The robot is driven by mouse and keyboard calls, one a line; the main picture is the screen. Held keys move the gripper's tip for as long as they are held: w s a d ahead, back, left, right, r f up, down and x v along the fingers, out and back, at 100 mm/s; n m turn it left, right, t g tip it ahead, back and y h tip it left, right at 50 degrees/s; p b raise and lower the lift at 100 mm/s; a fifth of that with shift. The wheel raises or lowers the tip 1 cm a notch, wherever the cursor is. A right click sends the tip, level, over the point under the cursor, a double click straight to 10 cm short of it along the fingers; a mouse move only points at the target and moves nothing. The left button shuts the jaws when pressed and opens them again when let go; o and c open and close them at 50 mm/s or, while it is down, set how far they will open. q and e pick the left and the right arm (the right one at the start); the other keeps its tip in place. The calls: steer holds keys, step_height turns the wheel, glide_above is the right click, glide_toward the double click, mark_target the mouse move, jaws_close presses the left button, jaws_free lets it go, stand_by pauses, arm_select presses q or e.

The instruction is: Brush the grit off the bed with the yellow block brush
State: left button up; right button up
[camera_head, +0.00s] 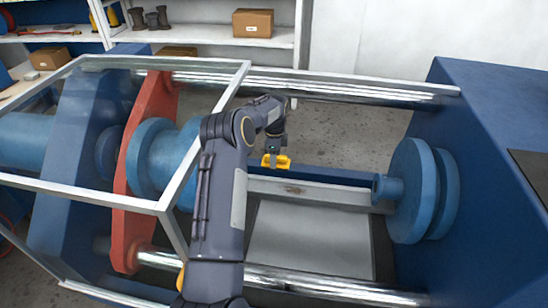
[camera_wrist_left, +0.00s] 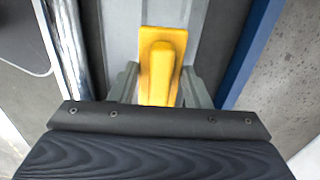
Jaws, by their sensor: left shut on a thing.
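The yellow block brush (camera_head: 283,164) is in my left gripper (camera_head: 274,155), at the back edge of the bed (camera_head: 340,195). The bed is a pale grey ledge between the blue flanges. In the left wrist view the brush (camera_wrist_left: 163,45) shows from above, its raised grip between the two grey fingers of my left gripper (camera_wrist_left: 160,88), which is shut on it. A small brown patch, apparently grit (camera_head: 293,190), lies on the bed just in front of the brush. I cannot tell whether the bristles touch the bed. My right gripper is out of view.
A blue flange (camera_head: 412,190) stands at the right end, and a red plate (camera_head: 140,165) with more blue flanges at the left. A clear guard frame (camera_head: 245,80) rises beside my left arm. Polished bars (camera_head: 350,90) run behind and in front. Shelves with boxes stand behind.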

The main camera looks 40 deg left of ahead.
arm_select(q)
steer(key=shift+a+r, duration=0.1)
steer(key=shift+a, duration=0.1)
steer(key=shift+f+b, duration=2.45)
steer(key=shift+f, duration=1.6)
steer(key=shift+f+b, duration=0.75)
steer(key=shift+f, duration=0.35)
steer(key=shift+f+b, duration=0.6)
steer(key=shift+f, duration=0.15)
steer(key=shift+d, duration=0.1)
steer(key=shift+w+d+b, duration=0.15)
steer(key=shift+w+d, duration=1.05)
steer(key=shift+d, duration=1)
steer(key=shift+w+d+b, duration=0.15)
steer(key=shift+w+d, duration=1.05)
steer(key=shift+d, duration=0.95)
steer(key=shift+w+d+b, duration=0.15)
steer(key=shift+w+d, duration=1.05)
steer(key=shift+d, duration=1)
steer(key=shift+a, duration=0.1)
steer(key=shift+s+a+b, duration=0.1)
steer(key=shift+s+a, duration=1.1)
steer(key=shift+a, duration=1)
steer(key=shift+s+a+b, duration=0.1)
steer(key=shift+s+a, duration=1.15)
steer(key=shift+a, duration=0.9)
steer(key=shift+s+a+b, duration=0.1)
steer(key=shift+s+a, duration=1.1)
steer(key=shift+a, duration=1)
